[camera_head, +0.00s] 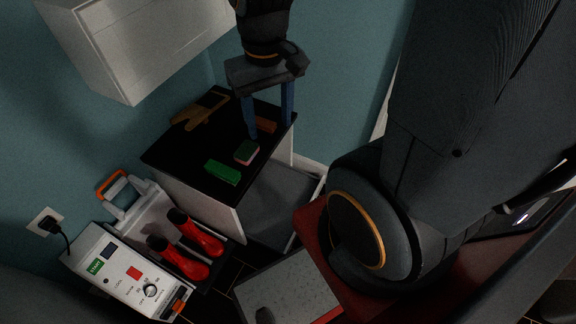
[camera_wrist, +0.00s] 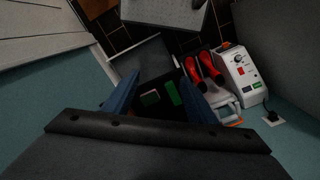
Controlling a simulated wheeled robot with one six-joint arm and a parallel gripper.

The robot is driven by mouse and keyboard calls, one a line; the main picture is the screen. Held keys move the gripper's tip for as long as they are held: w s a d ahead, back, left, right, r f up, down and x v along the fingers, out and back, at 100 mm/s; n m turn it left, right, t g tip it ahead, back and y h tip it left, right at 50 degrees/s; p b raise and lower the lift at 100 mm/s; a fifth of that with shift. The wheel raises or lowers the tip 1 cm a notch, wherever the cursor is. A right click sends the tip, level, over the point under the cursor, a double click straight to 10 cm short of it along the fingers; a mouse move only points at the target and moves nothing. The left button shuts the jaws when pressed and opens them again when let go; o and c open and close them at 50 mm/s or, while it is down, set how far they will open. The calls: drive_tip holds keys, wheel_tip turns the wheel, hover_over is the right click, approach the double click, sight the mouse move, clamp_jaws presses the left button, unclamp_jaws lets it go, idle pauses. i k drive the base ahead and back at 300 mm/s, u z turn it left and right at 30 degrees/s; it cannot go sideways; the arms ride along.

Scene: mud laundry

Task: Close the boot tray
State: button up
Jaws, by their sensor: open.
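A grey pull-out tray (camera_head: 277,204) with a pale rim extends from the front of a white cabinet (camera_head: 203,199) at floor level; I take it as the boot tray. It stands out from the cabinet and looks empty. It also shows in the wrist view (camera_wrist: 146,60). My gripper (camera_head: 271,127) has two blue fingers, spread apart with nothing between them. It points down over the black top of the cabinet, to the upper left of the tray in the head view. In the wrist view my gripper (camera_wrist: 158,88) frames the cabinet top.
On the cabinet top lie a green block (camera_head: 222,172), a green-and-pink sponge (camera_head: 247,152), an orange-brown block (camera_head: 265,125) and tan gloves (camera_head: 200,112). Left stands a white boot dryer (camera_head: 128,272) with red boots (camera_head: 195,235). A grey speckled slab (camera_head: 287,291) is near the tray. A white wall cabinet (camera_head: 140,45) hangs above.

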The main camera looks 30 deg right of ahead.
sight(265, 211)
drive_tip(key=u, duration=0.2)
drive_tip(key=k, duration=1.15)
drive_tip(key=z, duration=0.6)
